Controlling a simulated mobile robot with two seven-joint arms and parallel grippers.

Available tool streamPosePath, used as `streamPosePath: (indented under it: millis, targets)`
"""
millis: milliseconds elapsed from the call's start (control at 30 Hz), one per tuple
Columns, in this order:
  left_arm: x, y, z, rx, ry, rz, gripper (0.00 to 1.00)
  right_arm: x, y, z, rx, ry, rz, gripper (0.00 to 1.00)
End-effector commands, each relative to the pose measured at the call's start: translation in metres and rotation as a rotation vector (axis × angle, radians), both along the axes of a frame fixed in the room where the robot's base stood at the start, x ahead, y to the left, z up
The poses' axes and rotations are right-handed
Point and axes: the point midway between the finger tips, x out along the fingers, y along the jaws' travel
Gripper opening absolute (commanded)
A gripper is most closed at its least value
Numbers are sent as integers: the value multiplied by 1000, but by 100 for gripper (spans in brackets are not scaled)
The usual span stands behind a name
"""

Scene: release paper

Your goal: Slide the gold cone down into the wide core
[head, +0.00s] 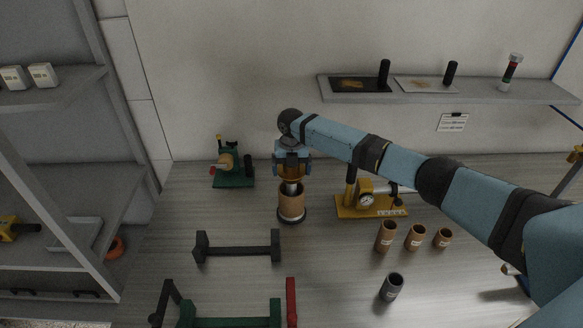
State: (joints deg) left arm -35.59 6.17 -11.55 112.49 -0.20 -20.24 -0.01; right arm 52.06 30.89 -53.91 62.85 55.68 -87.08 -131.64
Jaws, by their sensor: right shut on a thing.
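The wide core (291,205) is a brown cardboard tube standing upright on a dark round base on the bench, near the middle of the head view. My right gripper (291,174) is directly above it, pointing down. It is shut on the gold cone (291,187), whose pale lower part shows just below the fingers, at the mouth of the core. The fingers hide most of the cone. I cannot tell how far its tip reaches inside the core. My left gripper is not in view.
A yellow device with a dial gauge (367,200) stands right of the core, and a green device (233,175) stands left. Several smaller tubes (414,238) stand front right. A black stand (238,250) and a green stand (232,322) are in front. A wall shelf (450,96) is behind.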

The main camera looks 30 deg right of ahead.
Motion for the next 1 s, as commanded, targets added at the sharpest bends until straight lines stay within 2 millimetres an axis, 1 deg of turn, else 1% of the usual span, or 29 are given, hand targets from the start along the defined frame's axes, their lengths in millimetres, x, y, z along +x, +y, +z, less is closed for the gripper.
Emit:
streamPosePath:
  millis: [1000]
  targets:
    - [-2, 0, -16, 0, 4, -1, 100, 0, 0, -26, 1, 0, -1, 65]
